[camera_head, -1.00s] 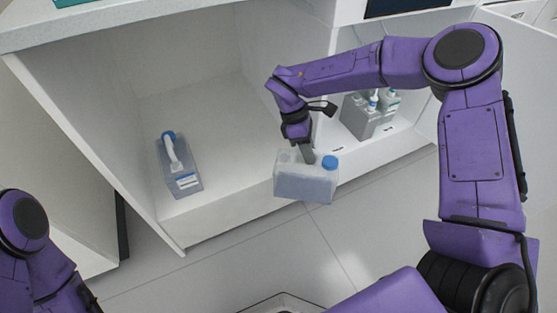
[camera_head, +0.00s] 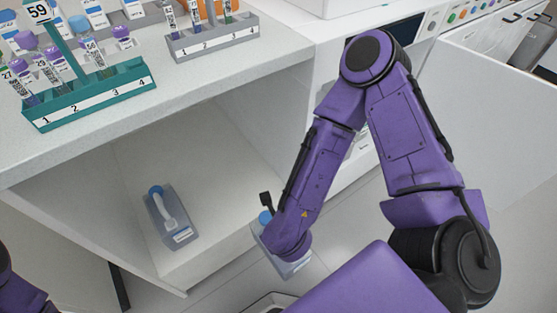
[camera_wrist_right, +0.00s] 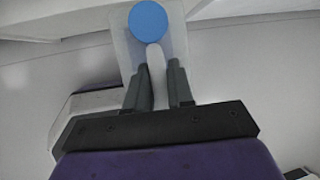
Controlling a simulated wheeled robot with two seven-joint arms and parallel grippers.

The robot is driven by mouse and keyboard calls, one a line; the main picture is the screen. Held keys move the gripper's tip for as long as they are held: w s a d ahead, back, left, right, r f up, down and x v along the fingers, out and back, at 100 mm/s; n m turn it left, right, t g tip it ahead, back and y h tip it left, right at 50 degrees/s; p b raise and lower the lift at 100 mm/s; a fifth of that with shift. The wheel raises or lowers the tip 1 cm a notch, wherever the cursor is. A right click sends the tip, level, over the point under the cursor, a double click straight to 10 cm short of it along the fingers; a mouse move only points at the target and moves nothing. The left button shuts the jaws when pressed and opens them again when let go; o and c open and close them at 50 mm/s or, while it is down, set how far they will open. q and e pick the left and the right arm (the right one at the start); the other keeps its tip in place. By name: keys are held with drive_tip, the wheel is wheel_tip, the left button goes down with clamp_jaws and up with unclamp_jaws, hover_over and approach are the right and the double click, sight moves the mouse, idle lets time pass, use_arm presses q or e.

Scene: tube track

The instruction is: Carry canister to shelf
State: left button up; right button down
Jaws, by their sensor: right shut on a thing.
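A translucent canister with a blue cap (camera_wrist_right: 120,45) is held by its handle between the two fingers of my right gripper (camera_wrist_right: 158,85) in the right wrist view. In the head view this canister (camera_head: 296,266) is mostly hidden under my right wrist, off the floor in front of the low cabinet. A second canister (camera_head: 178,232) with a blue cap and white handle stands inside the cabinet on its shelf floor (camera_head: 215,215). My right gripper's fingers are hidden in the head view. Only a bit of my left arm shows at the left edge; its gripper is out of view.
The counter (camera_head: 190,85) above the cabinet carries a teal tube rack (camera_head: 95,100) and a grey tube rack (camera_head: 215,42) at the back. An open drawer (camera_head: 495,60) is at the upper right. The cabinet floor right of the standing canister is clear.

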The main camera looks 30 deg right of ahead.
drive_tip(key=shift+w+f+b, duration=0.45)
drive_tip(key=shift+w+b, duration=0.3)
use_arm(q)
wheel_tip(320, 180, down, 2)
drive_tip(key=shift+f+p, duration=0.1)
drive_tip(key=shift+p, duration=0.2)
use_arm(e)
drive_tip(key=w, duration=2.7)
drive_tip(key=shift+w+a, duration=0.2)
drive_tip(key=shift+a, duration=0.35)
use_arm(q)
drive_tip(key=shift+f, duration=0.15)
use_arm(e)
drive_tip(key=shift+s+a+f, duration=0.1)
drive_tip(key=shift+a+f, duration=0.15)
drive_tip(key=shift+f, duration=0.05)
use_arm(q)
drive_tip(key=shift+f+b, duration=0.15)
drive_tip(key=shift+b, duration=0.25)
use_arm(e)
drive_tip(key=shift+f, duration=0.25)
drive_tip(key=c, duration=0.9)
unclamp_jaws()
drive_tip(key=shift+f, duration=0.1)
